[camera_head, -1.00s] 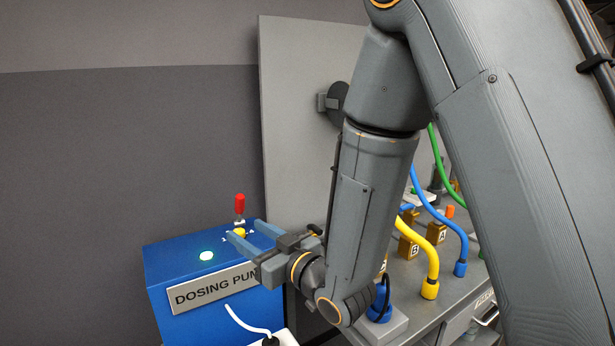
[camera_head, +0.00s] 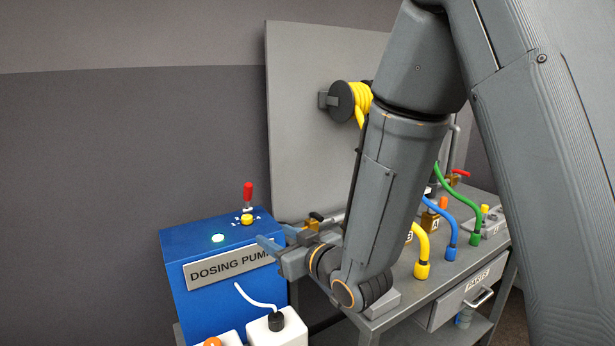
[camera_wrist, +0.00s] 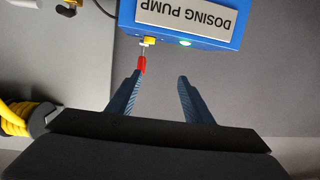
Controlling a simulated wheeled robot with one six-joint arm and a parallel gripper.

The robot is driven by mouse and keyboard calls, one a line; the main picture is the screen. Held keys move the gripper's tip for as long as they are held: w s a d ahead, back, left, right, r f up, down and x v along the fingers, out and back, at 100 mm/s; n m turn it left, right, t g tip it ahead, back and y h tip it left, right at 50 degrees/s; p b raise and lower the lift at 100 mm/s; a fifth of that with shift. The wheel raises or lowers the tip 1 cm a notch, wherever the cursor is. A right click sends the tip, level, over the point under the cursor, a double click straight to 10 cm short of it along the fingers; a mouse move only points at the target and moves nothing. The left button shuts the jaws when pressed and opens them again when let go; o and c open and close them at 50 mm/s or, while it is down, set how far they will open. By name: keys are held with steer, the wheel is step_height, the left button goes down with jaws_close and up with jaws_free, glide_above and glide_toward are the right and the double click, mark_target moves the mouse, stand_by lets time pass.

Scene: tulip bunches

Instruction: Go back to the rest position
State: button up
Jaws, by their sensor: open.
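My gripper (camera_head: 275,246) is open and empty, in front of the right part of the blue dosing pump (camera_head: 190,290). Its two blue fingers also show apart in the wrist view (camera_wrist: 160,88), with nothing between them. The pump carries a yellow knob (camera_head: 247,218) with a red-tipped lever (camera_head: 248,193) standing up, and a lit green lamp (camera_head: 217,238). In the wrist view the red tip (camera_wrist: 142,65) appears close to one fingertip; I cannot tell whether they touch. My forearm hides part of the bench.
A grey bench (camera_head: 400,295) with yellow (camera_head: 422,245), blue (camera_head: 432,210) and green (camera_head: 447,185) hoses stands at right. A yellow hose reel (camera_head: 350,102) hangs on the grey panel (camera_head: 310,60). A white canister (camera_head: 275,330) stands before the pump. The space left of the pump is clear.

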steer(key=d+f+m+g+h, duration=0.15)
steer(key=d+f+h, duration=0.3)
steer(key=d, duration=0.45)
steer(key=s+d+f+m+g+h, duration=0.3)
steer(key=s+d+m+g+h, duration=0.4)
steer(key=s+d, duration=0.9)
step_height(320, 180, down, 11)
steer(key=s+g+y+b, duration=0.2)
steer(key=g+b, duration=0.2)
steer(key=b, duration=0.6)
steer(key=shift+s+d+r+n, duration=0.15)
steer(key=shift+s+d+n, duration=0.2)
steer(key=shift+d, duration=0.1)
